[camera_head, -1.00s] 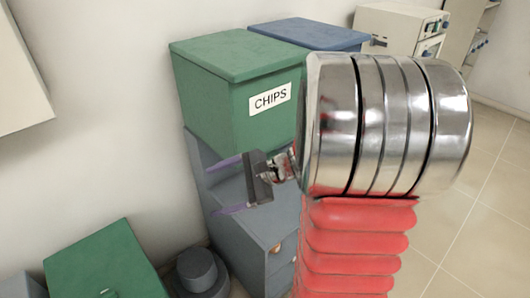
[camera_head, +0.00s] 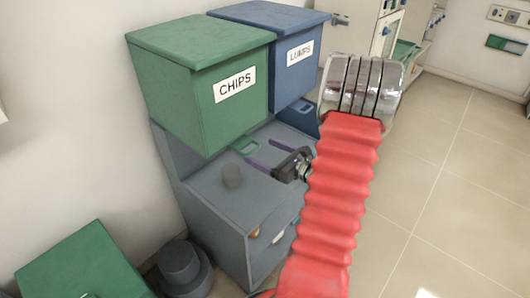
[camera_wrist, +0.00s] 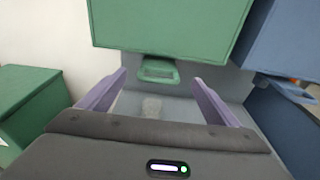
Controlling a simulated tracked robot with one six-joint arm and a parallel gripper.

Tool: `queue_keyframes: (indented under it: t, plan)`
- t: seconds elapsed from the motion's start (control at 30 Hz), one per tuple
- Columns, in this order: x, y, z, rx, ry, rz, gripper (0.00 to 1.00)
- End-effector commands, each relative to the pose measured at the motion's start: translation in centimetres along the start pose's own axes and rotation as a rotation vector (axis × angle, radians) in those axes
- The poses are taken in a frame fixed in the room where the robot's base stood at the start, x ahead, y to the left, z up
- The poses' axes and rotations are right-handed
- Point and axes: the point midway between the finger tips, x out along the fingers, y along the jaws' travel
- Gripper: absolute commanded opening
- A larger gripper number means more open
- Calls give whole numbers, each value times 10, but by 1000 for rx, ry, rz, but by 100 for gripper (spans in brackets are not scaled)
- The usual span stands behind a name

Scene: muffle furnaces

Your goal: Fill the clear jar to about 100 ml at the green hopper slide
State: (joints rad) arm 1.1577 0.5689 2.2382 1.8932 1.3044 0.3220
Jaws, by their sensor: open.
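The green hopper (camera_head: 175,95), labelled CHIPS, sits over a grey stand (camera_head: 205,205). Its green slide (camera_head: 246,147) shows below the hopper, and in the wrist view the slide (camera_wrist: 158,70) is ahead near the picture's middle. A greyish see-through jar (camera_head: 232,176) stands upright on the stand's shelf; in the wrist view the jar (camera_wrist: 152,107) is faint, below the slide. Its fill level cannot be read. My gripper (camera_head: 258,153) is open with nothing between its purple fingers, to the right of the jar in the head view. The wrist view shows both fingers (camera_wrist: 160,77) spread apart.
A blue hopper (camera_head: 292,75) labelled LUMPS stands to the right, with its blue slide (camera_wrist: 288,90) in the wrist view. A green-lidded bin (camera_head: 85,265) and a dark round container (camera_head: 180,265) stand at lower left. Tiled floor (camera_head: 440,180) is open at right.

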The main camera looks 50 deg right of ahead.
Motion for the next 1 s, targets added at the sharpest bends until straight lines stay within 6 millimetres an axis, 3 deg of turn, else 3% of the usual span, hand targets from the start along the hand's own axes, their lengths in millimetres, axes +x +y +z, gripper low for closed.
queue_keyframes:
  t: [0.37,1.0]
  plan:
    - [14,1,0,-2,1,5,84]
    - [102,3,0,-3,2,7,84]
